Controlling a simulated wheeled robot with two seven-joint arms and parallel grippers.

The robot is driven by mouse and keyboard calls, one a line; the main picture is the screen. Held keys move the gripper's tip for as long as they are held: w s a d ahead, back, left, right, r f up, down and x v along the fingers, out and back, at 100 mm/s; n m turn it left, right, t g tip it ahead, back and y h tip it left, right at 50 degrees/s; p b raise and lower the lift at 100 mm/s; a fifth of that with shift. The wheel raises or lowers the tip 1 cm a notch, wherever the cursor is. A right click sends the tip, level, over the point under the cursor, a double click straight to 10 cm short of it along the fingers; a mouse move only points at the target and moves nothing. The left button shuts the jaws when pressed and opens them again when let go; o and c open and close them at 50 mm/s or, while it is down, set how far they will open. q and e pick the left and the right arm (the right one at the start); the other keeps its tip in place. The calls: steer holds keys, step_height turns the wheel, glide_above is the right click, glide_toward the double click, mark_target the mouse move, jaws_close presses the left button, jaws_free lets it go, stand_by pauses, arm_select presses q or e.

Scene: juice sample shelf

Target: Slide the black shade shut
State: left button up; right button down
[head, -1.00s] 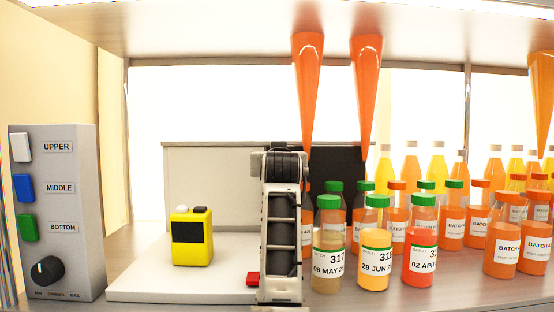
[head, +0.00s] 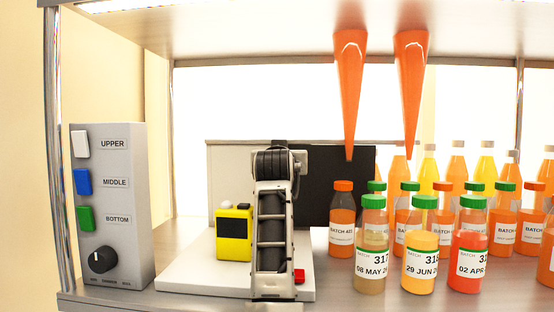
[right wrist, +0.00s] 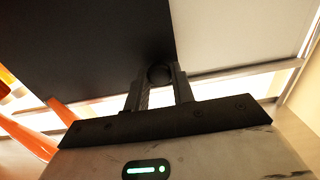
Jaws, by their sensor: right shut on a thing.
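The black shade (head: 335,170) stands upright behind the bottles and covers the right part of the back. The pale panel (head: 235,155) is still uncovered to its left. In the right wrist view, the black shade (right wrist: 80,50) fills the upper left and the pale panel (right wrist: 225,35) the upper right. My right gripper (right wrist: 159,84) is shut on a round black knob (right wrist: 158,73) at the shade's edge. In the head view my own arm hides the fingers and knob. My left gripper is not in view.
A yellow device (head: 234,236) stands on the white base (head: 195,275), just left of my arm. A grey button box (head: 110,200) is at the left. Several juice bottles (head: 372,255) crowd the right. Orange cones (head: 350,90) hang above them.

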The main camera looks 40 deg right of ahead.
steer(key=c, duration=1.5)
jaws_free()
arm_select(q)
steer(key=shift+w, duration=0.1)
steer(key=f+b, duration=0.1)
steer(key=b, duration=0.1)
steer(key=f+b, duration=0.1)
steer(key=b, duration=0.1)
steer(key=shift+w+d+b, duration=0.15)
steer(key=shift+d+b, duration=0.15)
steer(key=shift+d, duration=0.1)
arm_select(e)
steer(key=v, duration=1.6)
